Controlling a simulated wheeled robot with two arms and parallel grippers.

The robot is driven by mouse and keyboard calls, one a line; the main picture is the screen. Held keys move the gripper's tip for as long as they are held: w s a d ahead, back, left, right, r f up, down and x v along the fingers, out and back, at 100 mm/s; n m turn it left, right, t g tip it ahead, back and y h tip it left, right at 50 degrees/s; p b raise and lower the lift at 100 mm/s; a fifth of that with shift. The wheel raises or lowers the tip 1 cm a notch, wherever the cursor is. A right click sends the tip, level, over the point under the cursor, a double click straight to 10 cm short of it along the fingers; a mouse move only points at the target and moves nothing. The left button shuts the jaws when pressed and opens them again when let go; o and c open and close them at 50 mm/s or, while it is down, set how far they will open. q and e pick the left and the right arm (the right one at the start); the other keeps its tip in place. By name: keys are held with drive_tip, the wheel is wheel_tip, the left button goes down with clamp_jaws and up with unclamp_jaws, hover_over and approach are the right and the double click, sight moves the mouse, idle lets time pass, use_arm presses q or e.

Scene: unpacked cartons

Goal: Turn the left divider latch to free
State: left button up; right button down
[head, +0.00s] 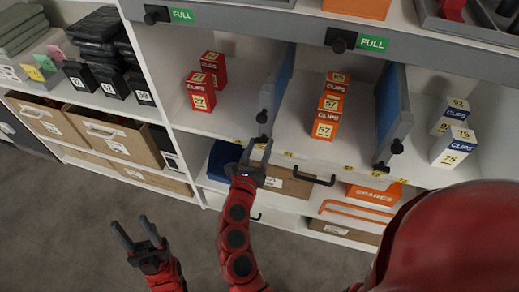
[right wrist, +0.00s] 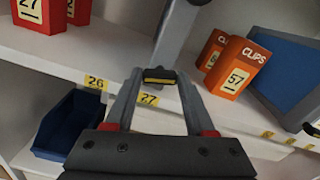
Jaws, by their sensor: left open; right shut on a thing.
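The left divider (head: 279,88) is a grey panel with a blue face, standing on the shelf between red and orange boxes. Its latch (right wrist: 160,76), a small black bar with a yellow stripe, lies crosswise at the foot of the divider by the shelf's front edge. My right gripper (head: 257,157) is at this latch, its fingers on either side of it in the right wrist view and shut on it. The fingers partly hide the latch in the head view. My left gripper (head: 138,236) is open and empty, low over the floor at left.
Red boxes (head: 202,90) stand left of the divider and orange CLIPS boxes (head: 328,112) right of it. The right divider (head: 393,105) has its own latch (head: 381,167). A blue bin (right wrist: 70,125) sits below the shelf. The floor (head: 60,230) at left is clear.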

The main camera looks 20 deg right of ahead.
drive_tip(key=shift+n, duration=1.1)
drive_tip(key=n+p, duration=0.2)
drive_tip(key=n, duration=0.2)
drive_tip(key=n+p, duration=0.3)
drive_tip(key=n, duration=0.2)
drive_tip(key=shift+a+f+n+p, duration=0.15)
drive_tip(key=shift+n+p, duration=0.8)
drive_tip(key=shift+n, duration=0.75)
drive_tip(key=shift+c, duration=1.2)
unclamp_jaws()
